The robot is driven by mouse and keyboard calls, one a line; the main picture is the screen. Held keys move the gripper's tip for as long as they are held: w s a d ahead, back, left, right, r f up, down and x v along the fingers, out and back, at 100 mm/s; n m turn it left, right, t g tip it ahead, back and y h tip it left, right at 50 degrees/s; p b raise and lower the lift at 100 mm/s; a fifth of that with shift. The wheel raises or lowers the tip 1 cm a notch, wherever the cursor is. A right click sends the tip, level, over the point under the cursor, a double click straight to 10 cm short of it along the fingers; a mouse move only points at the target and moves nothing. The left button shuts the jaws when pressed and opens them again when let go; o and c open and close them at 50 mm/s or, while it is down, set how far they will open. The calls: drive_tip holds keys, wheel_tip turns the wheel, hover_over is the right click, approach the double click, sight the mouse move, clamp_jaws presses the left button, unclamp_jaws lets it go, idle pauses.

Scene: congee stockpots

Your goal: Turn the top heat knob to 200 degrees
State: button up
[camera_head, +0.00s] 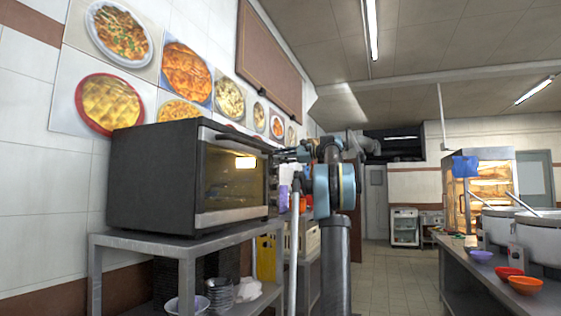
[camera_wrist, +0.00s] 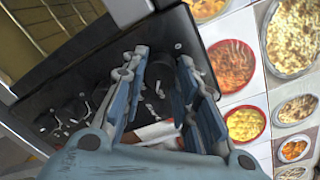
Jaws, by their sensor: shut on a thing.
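A dark toaster oven (camera_head: 152,178) stands on a metal shelf, with its glass door (camera_head: 232,180) shut. In the wrist view its black control panel (camera_wrist: 62,112) carries white markings and dark knobs. My gripper (camera_head: 287,153) is at the right end of the oven front. In the wrist view my gripper (camera_wrist: 162,68) has its two blue-grey fingers on either side of a dark round knob (camera_wrist: 160,78) near the panel's wall-side end, shut on it. The fingers hide part of the knob and markings, so I cannot read its setting.
The metal shelf (camera_head: 187,246) holds stacked bowls (camera_head: 220,293) below. Food pictures (camera_head: 118,33) cover the wall behind the oven. A counter (camera_head: 470,275) with pots and coloured bowls stands at the right. The tiled floor (camera_head: 390,270) between is clear.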

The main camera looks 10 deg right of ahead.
drive_tip(key=shift+f, duration=0.15)
drive_tip(key=o, duration=1.1)
drive_tip(key=v, duration=1.2)
drive_tip(key=shift+w, duration=0.1)
